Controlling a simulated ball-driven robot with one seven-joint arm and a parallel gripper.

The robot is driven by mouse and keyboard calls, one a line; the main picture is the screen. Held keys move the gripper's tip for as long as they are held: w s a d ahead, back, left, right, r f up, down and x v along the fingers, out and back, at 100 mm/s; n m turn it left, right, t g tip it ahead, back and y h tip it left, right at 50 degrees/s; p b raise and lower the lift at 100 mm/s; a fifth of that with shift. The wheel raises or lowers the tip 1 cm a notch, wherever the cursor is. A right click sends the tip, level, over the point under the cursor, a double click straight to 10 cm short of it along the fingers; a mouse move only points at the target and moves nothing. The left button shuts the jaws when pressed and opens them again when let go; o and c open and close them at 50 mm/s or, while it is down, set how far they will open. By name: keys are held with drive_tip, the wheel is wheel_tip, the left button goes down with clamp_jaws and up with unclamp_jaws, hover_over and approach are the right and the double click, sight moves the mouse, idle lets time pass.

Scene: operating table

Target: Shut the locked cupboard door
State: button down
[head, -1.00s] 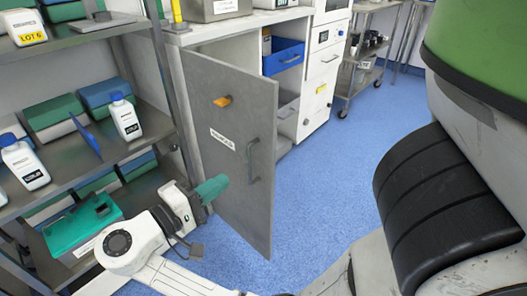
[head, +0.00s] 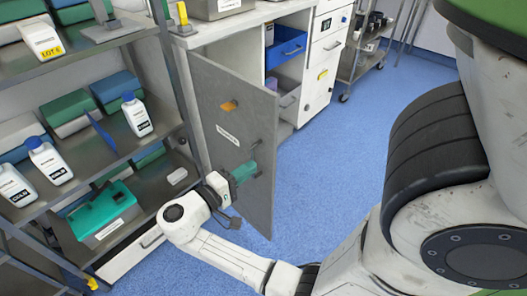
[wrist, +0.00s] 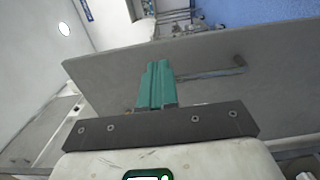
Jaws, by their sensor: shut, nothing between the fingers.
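The grey cupboard door (head: 215,105) stands open on the left of the cupboard (head: 292,85), its outer face towards me. It carries an orange key or lock piece (head: 229,105), a white label (head: 228,134) and a bar handle (head: 257,147). My gripper (head: 248,170), with green fingers, is shut and empty at the door's lower right, by the handle. In the wrist view the fingers (wrist: 157,84) lie against or just in front of the door (wrist: 110,75), beside the handle (wrist: 239,62). Whether they touch is unclear.
A metal shelf rack (head: 100,80) with white bottles (head: 136,115) and boxes stands close on the left. A blue bin (head: 285,46) sits inside the cupboard. A steel trolley (head: 362,50) stands at the back. Blue floor (head: 320,170) is clear to the right.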

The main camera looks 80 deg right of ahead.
sight(271, 152)
drive_tip(key=x, duration=0.6)
drive_tip(key=shift+d, duration=0.15)
drive_tip(key=shift+s, duration=0.1)
